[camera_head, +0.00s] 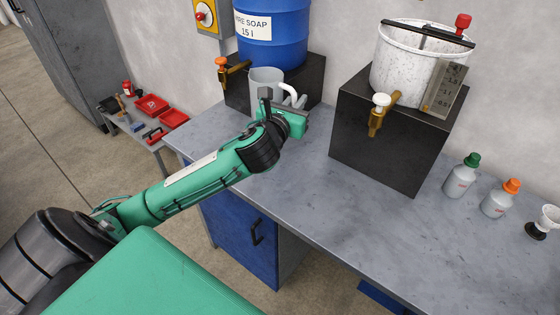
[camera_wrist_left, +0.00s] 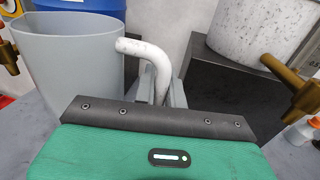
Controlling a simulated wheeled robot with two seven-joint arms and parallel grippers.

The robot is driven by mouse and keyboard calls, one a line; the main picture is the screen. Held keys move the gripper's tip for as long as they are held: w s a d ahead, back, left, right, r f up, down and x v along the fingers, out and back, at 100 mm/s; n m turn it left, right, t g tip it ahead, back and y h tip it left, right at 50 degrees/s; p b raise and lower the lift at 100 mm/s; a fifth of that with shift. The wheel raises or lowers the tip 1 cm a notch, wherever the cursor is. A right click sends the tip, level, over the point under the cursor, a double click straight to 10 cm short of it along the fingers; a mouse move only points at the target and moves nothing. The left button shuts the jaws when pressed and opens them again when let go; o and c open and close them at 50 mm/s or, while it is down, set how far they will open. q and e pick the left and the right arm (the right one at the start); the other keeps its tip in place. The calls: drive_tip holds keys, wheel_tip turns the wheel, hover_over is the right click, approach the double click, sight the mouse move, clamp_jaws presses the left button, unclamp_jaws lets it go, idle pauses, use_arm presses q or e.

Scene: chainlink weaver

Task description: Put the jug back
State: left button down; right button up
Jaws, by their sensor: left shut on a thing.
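The jug is a grey, open-topped vessel (camera_head: 264,76) with a white handle, in front of the blue barrel (camera_head: 272,35) and right of its tap (camera_head: 222,62). In the left wrist view the jug (camera_wrist_left: 68,70) fills the upper left, and its white handle (camera_wrist_left: 150,48) curves down between my fingers. My left gripper (camera_head: 287,100) is shut on the handle, at the jug's right side; the gripper also shows in the left wrist view (camera_wrist_left: 161,88). The jug looks upright. Its base is hidden by my gripper, so I cannot tell whether it touches the bench. My right gripper is not in view.
A white speckled pot (camera_head: 400,65) with a brass tap (camera_head: 378,115) stands on a dark block (camera_head: 385,150). Two grey bottles stand at right, one green-capped (camera_head: 462,178), one orange-capped (camera_head: 498,202). The bench (camera_head: 330,195) is clear in the middle. Red trays (camera_head: 152,106) lie on a low side table.

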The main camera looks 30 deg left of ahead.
use_arm(q)
wheel_tip(320, 180, down, 19)
drive_tip(key=shift+s+b, duration=0.1)
drive_tip(key=shift+b, duration=0.85)
drive_tip(key=shift+f, duration=0.15)
drive_tip(key=shift+f, duration=0.15)
drive_tip(key=c, duration=1.5)
unclamp_jaws()
